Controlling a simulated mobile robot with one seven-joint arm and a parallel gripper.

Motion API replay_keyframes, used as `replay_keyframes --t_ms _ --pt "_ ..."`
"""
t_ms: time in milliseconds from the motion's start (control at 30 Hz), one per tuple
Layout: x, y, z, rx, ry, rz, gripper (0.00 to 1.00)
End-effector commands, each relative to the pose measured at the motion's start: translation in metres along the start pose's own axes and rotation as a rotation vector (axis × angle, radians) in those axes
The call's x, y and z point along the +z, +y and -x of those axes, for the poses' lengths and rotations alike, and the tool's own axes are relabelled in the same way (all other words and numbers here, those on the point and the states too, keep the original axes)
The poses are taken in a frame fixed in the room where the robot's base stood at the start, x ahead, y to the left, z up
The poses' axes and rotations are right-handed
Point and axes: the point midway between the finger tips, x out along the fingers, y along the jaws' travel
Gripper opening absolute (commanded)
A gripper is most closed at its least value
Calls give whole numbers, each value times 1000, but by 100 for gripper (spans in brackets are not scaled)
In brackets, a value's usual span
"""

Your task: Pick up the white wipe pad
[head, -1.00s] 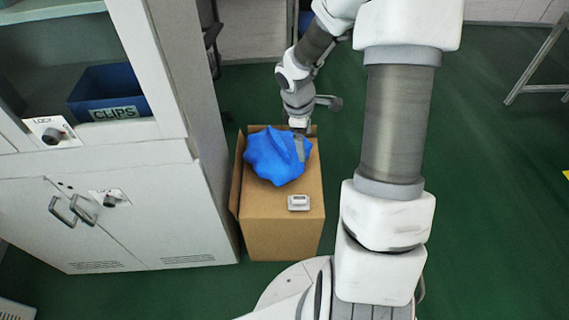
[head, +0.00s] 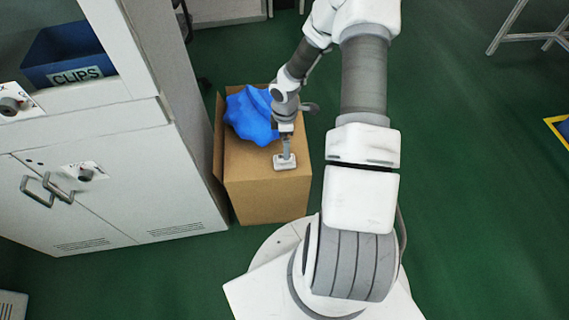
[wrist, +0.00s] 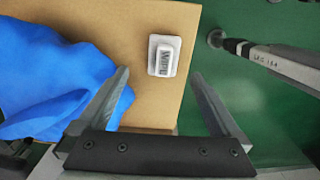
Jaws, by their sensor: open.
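The white wipe pad (wrist: 164,56) lies flat on top of a cardboard box (head: 272,190), and dark lettering shows on its raised part in the wrist view. In the head view the pad (head: 285,162) is near the front of the box top. My gripper (wrist: 160,82) is open and empty, its two fingers apart. In the wrist view the pad lies ahead of the fingertips, roughly between their lines. In the head view my gripper (head: 285,150) is right over the pad and hides part of it. Whether it touches the pad cannot be told.
A crumpled blue cloth (head: 250,115) covers the back left of the box top, and it also shows beside the left finger (wrist: 45,75). A white cabinet (head: 110,180) with a blue CLIPS bin (head: 68,55) stands left. Green floor is open to the right.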

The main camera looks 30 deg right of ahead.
Motion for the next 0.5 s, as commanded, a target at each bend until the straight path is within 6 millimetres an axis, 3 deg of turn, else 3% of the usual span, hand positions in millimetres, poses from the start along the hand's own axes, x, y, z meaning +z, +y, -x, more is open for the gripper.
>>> replay_keyframes --t_ms 100,367,500 --pt "0 0 -20 -1 1 1 100" --pt "-1 -2 -32 -1 0 -1 100" --pt "-1 -5 -50 -2 0 0 100"
